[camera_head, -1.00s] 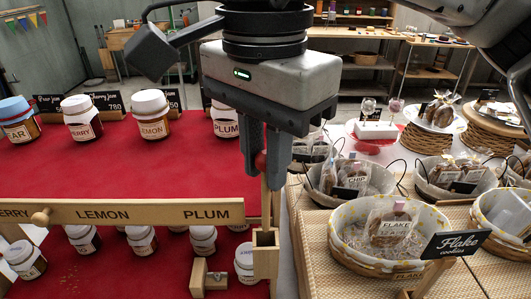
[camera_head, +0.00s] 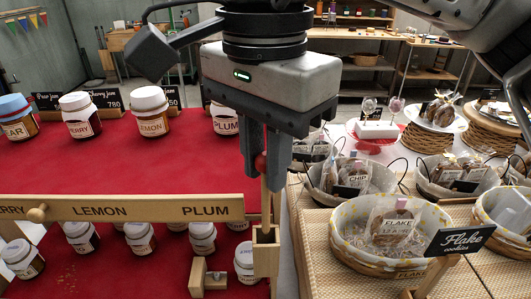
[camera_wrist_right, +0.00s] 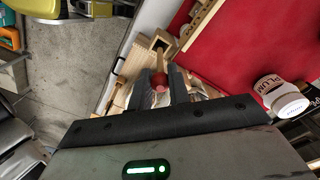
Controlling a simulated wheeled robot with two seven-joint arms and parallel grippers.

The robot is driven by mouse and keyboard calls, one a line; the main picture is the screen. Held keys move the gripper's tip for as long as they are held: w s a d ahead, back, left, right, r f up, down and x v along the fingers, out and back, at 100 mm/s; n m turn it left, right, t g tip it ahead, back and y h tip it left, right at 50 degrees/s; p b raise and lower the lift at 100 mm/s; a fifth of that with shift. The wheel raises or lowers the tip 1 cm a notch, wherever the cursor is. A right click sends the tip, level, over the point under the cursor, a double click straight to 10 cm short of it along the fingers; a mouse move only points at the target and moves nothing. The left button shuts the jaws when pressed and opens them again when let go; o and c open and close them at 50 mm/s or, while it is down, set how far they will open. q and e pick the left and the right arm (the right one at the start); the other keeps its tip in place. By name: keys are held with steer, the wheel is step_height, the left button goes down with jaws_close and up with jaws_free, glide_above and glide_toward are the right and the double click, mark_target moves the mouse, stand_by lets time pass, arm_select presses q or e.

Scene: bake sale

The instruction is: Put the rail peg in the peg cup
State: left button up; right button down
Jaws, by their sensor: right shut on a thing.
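The rail peg (camera_head: 265,200) is a slim wooden stick with a red ball top. My right gripper (camera_head: 265,178) is shut on it, with the ball between the fingers, and the peg hangs upright. The red ball also shows between the fingers in the wrist view (camera_wrist_right: 160,84). The peg cup (camera_head: 265,257) is a square wooden holder at the right end of the jam rail. The peg's lower end is at the cup's open top; whether it is inside the rim I cannot tell. My left gripper is not in view.
The wooden rail (camera_head: 140,208) reads LEMON and PLUM and carries a wooden knob (camera_head: 38,214) at left. Jam jars stand on the red cloth (camera_head: 120,165), a PLUM jar (camera_head: 224,120) near my gripper. A FLAKE basket (camera_head: 350,258) stands to the right.

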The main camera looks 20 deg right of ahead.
mark_target(267, 210)
arm_select(q)
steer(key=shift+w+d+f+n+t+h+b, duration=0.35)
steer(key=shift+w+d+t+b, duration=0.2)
steer(key=shift+b, duration=2.55)
arm_select(e)
steer(key=shift+f, duration=3.5)
steer(key=c, duration=1.2)
jaws_free()
steer(key=shift+c, duration=0.2)
steer(key=shift+s+r, duration=0.25)
steer(key=shift+s, duration=0.1)
steer(key=shift+w+r+p, duration=0.15)
steer(key=shift+r+p, duration=0.4)
steer(key=shift+p, duration=0.05)
step_height(267, 210, up, 6)
steer(key=p, duration=0.4)
steer(key=shift+w, duration=0.1)
steer(key=shift+r+p, duration=0.35)
steer(key=shift+p, duration=0.05)
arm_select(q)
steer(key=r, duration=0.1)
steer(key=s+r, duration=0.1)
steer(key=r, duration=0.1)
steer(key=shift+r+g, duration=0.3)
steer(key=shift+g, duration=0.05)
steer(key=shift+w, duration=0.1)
